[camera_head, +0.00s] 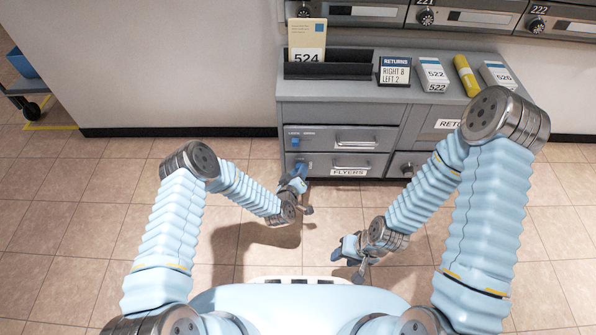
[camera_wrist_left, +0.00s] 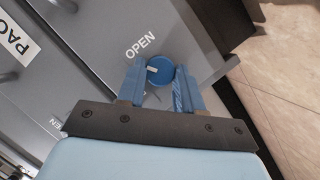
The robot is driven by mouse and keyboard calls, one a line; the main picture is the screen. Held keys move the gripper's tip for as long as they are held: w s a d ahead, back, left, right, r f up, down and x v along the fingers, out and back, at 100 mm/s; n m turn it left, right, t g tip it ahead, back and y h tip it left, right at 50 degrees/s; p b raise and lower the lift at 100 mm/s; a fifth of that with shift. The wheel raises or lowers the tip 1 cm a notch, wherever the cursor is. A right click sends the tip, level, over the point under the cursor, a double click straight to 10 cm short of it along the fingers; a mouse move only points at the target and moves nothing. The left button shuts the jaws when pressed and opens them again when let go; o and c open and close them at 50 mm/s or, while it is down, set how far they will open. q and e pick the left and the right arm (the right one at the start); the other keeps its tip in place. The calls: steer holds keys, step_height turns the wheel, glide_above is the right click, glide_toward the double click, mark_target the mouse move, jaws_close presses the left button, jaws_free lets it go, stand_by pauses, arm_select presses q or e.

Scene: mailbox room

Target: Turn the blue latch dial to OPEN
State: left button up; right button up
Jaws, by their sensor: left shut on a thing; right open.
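The blue latch dial (camera_wrist_left: 160,70) is a round knob on the grey cabinet front, between the fingers of my left gripper (camera_wrist_left: 160,88) in the left wrist view. The fingers are shut on its sides. A small pale mark shows on the dial's left part. The white word OPEN (camera_wrist_left: 140,46) is printed just above and left of it. In the head view my left gripper (camera_head: 297,183) is at the lower-left of the cabinet, by the FLYERS drawer, and largely hides the dial. My right gripper (camera_head: 353,257) is open and empty above the floor.
Another blue dial (camera_head: 296,143) sits on the upper drawer. The grey cabinet (camera_head: 390,100) carries a black tray, a RETURNS sign (camera_head: 395,71), a yellow tube (camera_head: 466,76) and numbered boxes. Mailboxes are above. The tiled floor (camera_head: 230,255) is clear.

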arm_select(q)
steer(key=shift+d+r+m+g+y, duration=0.15)
steer(key=shift+m+y, duration=0.5)
steer(key=shift+m, duration=0.35)
steer(key=shift+d+f+m+g+y, duration=0.15)
steer(key=shift+m+y, duration=0.5)
steer(key=shift+m, duration=0.35)
steer(key=shift+a, duration=0.15)
steer(key=o, duration=1)
steer(key=shift+o, duration=0.2)
steer(key=shift+s+r, duration=0.1)
steer(key=d+p+v, duration=0.1)
steer(key=p+v, duration=0.1)
steer(key=v, duration=1.1)
steer(key=shift+s+a, duration=0.25)
steer(key=shift+a, duration=0.15)
